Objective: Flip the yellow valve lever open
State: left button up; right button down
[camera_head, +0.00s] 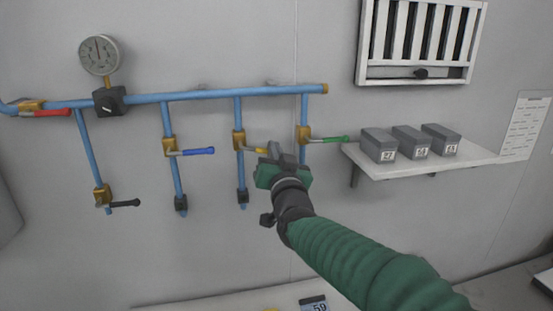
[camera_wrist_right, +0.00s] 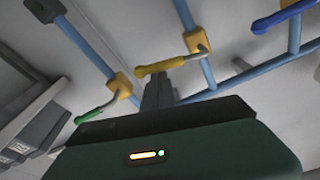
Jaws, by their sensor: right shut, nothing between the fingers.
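The yellow valve lever (camera_head: 253,149) sticks out to the right from its brass valve body (camera_head: 239,139) on a vertical blue pipe, roughly crosswise to that pipe. Its handle end is partly hidden by my right gripper (camera_head: 272,151). In the right wrist view, the yellow lever (camera_wrist_right: 160,67) lies just beyond the tips of my right gripper (camera_wrist_right: 158,80), with its valve body (camera_wrist_right: 196,41) up and to the right. The right gripper is shut and empty, close to the handle's free end. I cannot tell whether it touches the handle. My left gripper is out of view.
A green lever (camera_head: 328,139) is close on the right and a blue lever (camera_head: 196,151) on the left. Red (camera_head: 45,113) and black (camera_head: 125,203) levers and a gauge (camera_head: 98,55) are further left. A shelf (camera_head: 400,170) with grey boxes juts out at right.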

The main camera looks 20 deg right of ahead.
jog(key=a+f+m+g+h+b, duration=0.1)
jog(key=a+f+m+b, duration=0.5)
jog(key=m, duration=1)
jog(key=shift+w+f+g+h, duration=0.35)
jog(key=shift+f+g+h, duration=0.05)
jog(key=shift+f, duration=0.2)
jog(key=shift+d, duration=0.1)
